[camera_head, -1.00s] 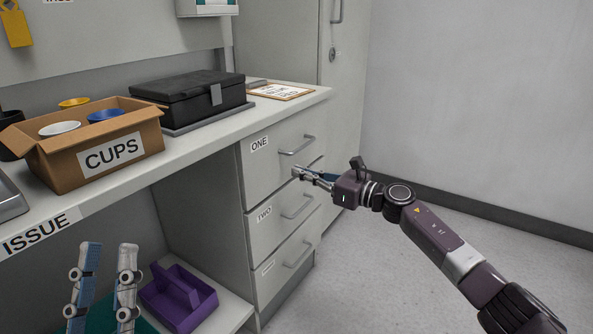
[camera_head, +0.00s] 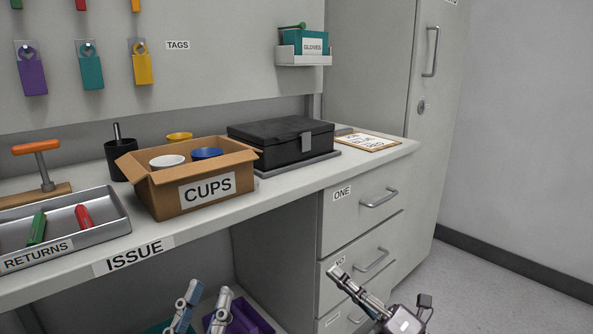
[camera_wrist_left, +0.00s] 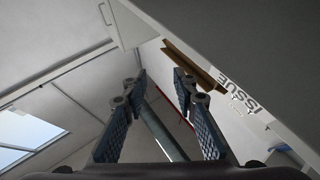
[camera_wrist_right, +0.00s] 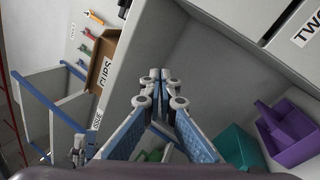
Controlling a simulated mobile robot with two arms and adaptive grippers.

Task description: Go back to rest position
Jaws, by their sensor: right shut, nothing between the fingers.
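My left gripper (camera_head: 208,290) shows at the bottom of the head view, in front of the space under the counter. Its two fingers stand apart with nothing between them, also in the left wrist view (camera_wrist_left: 160,82). My right gripper (camera_head: 335,270) is low in the head view, in front of the drawer labelled TWO. In the right wrist view its fingertips (camera_wrist_right: 158,84) meet and hold nothing. Most of both arms is outside the head view.
The counter edge (camera_head: 215,220) and drawer unit (camera_head: 340,225) stand before me. On the counter are a CUPS box (camera_head: 205,190), a black case (camera_head: 280,148) and a RETURNS tray (camera_head: 100,238). A purple caddy (camera_wrist_right: 298,138) lies below the counter. Floor at right (camera_head: 490,300) is clear.

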